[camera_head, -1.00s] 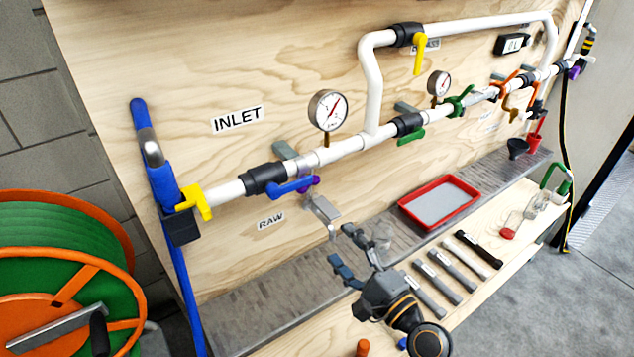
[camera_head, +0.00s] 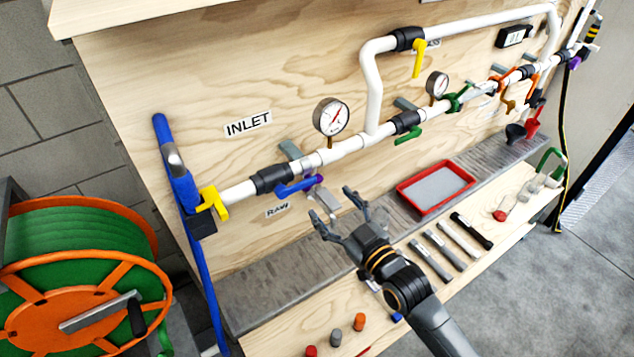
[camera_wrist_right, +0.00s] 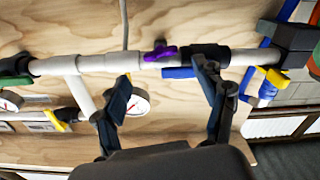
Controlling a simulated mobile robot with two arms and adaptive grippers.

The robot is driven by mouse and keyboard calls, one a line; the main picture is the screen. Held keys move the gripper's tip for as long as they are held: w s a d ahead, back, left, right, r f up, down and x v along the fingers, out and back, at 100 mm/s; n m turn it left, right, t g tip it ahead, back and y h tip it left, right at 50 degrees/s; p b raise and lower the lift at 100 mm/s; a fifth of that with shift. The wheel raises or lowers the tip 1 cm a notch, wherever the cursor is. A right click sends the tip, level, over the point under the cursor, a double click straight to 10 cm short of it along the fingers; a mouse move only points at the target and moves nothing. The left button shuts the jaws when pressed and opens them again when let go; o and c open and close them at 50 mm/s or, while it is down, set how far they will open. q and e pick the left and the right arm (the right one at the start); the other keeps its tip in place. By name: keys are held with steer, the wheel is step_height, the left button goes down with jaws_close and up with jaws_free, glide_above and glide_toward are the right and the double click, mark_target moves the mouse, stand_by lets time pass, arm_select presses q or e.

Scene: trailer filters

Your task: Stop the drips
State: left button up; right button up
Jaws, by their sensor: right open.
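The white pipe run (camera_head: 345,148) crosses the plywood board, with a blue lever valve (camera_head: 297,187) near its inlet end and a small tap with a purple handle (camera_head: 318,180) beside it above the RAW label. A grey piece (camera_head: 328,199) hangs under the purple tap. My right gripper (camera_head: 333,204) is open and empty, just below and in front of this tap. In the right wrist view the purple handle (camera_wrist_right: 160,50) shows beyond and between the spread fingers, apart from them. No drips can be made out. My left gripper is not in view.
Yellow (camera_head: 213,201) and green (camera_head: 408,136) valve handles sit on the same line, with a pressure gauge (camera_head: 331,116) between. A red tray (camera_head: 402,190) rests on the metal ledge. Grey tools (camera_head: 436,257) and coloured plugs (camera_head: 336,338) lie on the lower shelf. A hose reel (camera_head: 85,275) stands left.

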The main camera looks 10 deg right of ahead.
steer(key=p+x, duration=0.1)
steer(key=x, duration=0.5)
steer(key=shift+w, duration=0.2)
steer(key=shift+a, duration=0.1)
steer(key=c, duration=1.2)
steer(key=shift+o, duration=0.2)
steer(key=shift+m+p, duration=0.4)
steer(key=shift+m, duration=0.6)
steer(key=o, duration=1.2)
steer(key=shift+c, duration=0.2)
